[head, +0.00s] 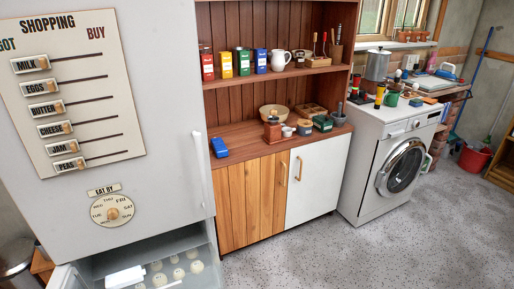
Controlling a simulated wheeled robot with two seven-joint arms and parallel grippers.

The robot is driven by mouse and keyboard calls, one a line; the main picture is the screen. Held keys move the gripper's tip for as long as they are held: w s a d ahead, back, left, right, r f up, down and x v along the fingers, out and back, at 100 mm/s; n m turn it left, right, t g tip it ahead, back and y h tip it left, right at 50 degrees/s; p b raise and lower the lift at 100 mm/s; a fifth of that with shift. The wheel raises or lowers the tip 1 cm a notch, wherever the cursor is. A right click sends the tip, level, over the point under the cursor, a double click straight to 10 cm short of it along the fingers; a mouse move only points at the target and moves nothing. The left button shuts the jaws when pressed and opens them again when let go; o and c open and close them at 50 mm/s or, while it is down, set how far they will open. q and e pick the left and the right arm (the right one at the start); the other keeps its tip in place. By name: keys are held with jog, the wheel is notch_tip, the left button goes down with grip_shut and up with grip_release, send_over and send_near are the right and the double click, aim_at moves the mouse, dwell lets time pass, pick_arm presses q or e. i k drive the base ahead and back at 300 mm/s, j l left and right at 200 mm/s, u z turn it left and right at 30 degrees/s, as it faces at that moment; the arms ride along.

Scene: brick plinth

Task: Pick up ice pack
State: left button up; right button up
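A small blue block (219,147), which may be the ice pack, lies at the left end of the wooden dresser's counter (240,139), close to the tall white fridge (160,110). A white box-like thing (125,277) is in the open lower compartment (188,240) of the fridge, beside several round pale items (178,273); I cannot tell what it is. Neither of my grippers is in view.
The open lower door (62,278) juts out at the bottom left. A bowl (273,112), a grinder (273,130) and tins (304,127) stand further right on the counter. A washing machine (400,165) is to the right. The speckled floor (350,255) in front is clear.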

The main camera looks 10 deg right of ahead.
aim_at(221, 150)
jog(key=l+z, duration=0.1)
jog(key=l, duration=0.15)
jog(key=i+l, duration=0.2)
jog(key=i+l+u, duration=0.15)
jog(key=l, duration=0.3)
jog(key=i+l, duration=0.25)
jog(key=i+l+u, duration=0.15)
jog(key=l, duration=0.25)
jog(key=i+l, duration=0.2)
jog(key=l, duration=0.15)
jog(key=i+l+u, duration=0.1)
jog(key=l, duration=0.3)
jog(key=i+l+u, duration=0.1)
jog(key=l, duration=0.25)
jog(key=i+l, duration=0.25)
jog(key=l, duration=0.15)
jog(key=u, duration=0.05)
